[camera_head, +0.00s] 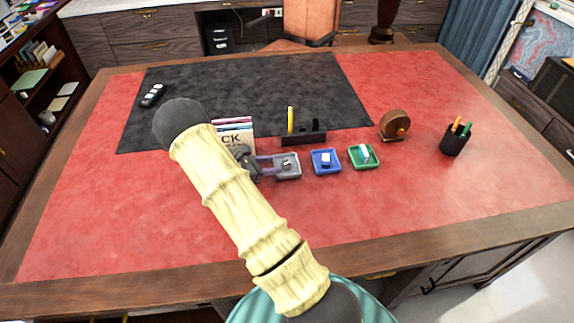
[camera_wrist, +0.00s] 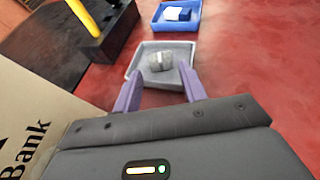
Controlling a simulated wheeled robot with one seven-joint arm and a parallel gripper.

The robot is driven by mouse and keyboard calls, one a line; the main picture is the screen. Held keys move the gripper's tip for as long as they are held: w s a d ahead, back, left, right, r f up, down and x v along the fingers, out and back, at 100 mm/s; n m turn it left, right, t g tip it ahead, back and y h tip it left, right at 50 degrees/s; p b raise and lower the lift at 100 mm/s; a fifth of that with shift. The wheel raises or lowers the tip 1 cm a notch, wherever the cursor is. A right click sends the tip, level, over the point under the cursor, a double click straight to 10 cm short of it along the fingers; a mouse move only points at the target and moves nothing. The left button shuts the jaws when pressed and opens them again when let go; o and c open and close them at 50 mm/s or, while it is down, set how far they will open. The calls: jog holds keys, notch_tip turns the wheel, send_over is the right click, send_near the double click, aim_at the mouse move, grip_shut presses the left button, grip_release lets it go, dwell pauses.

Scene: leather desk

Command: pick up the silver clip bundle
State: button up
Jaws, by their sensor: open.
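The silver clip bundle (camera_head: 286,162) is a small grey, rounded lump lying in a grey tray (camera_head: 294,174) on the red desk top. In the wrist view the bundle (camera_wrist: 160,62) sits inside the same tray (camera_wrist: 137,97), ahead of my fingers. My gripper (camera_head: 270,165) comes in from the left in the head view. In the wrist view its two purple fingers (camera_wrist: 160,88) are spread apart with nothing between them. The fingertips are at the near side of the tray, short of the bundle. Whether they touch the tray I cannot tell.
A blue tray (camera_head: 326,170) and a green tray (camera_head: 376,164) stand to the right, each holding a small item. A dark organiser (camera_head: 303,139) with a yellow pencil stands behind. A bank box (camera_wrist: 35,125) is close on the left.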

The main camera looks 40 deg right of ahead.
aim_at(286, 163)
jog(key=x, duration=0.6)
dwell(0.4)
jog(key=c, duration=0.6)
